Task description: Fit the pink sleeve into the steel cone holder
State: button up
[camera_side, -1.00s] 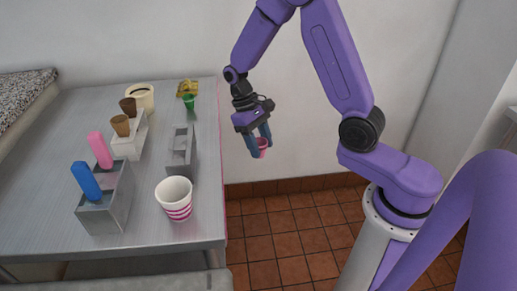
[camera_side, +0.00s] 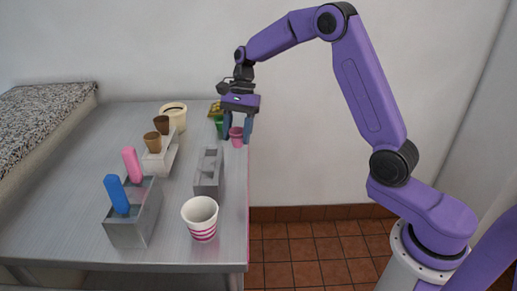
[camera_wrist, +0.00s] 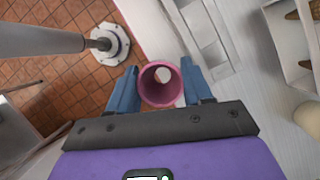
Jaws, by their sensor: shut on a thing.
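My gripper (camera_side: 237,130) is shut on the pink sleeve (camera_side: 237,140), near the far right corner of the table in the side view. In the wrist view the pink sleeve (camera_wrist: 156,94) sits between the two blue fingers, and I look into its round opening. The steel cone holder (camera_side: 208,188), a grey block with openings in its top, stands on the table nearer the side camera than my gripper. In the wrist view part of the steel cone holder (camera_wrist: 200,38) shows at the top, ahead of the sleeve and apart from it.
A white holder (camera_side: 155,168) with brown cones stands left of the steel one. A grey bin (camera_side: 130,230) holds blue and pink sticks. A striped paper cup (camera_side: 201,219) stands in front. A green cup (camera_side: 219,122) is close beside my gripper. A cream tub (camera_side: 174,113) stands behind.

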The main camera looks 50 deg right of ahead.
jog(key=w+a+r+m+t, duration=0.3)
jog(key=w+a+r+m, duration=0.1)
jog(key=w+r+m, duration=0.3)
jog(key=shift+a+r+m+t, duration=0.3)
jog(key=shift+r+m, duration=0.8)
jog(key=shift+r, duration=0.5)
jog(key=shift+f, duration=0.1)
jog(key=shift+f, duration=2.8)
notch_tip(320, 180, down, 8)
jog(key=shift+f, duration=0.15)
dwell(1.4)
jog(key=o, duration=1.1)
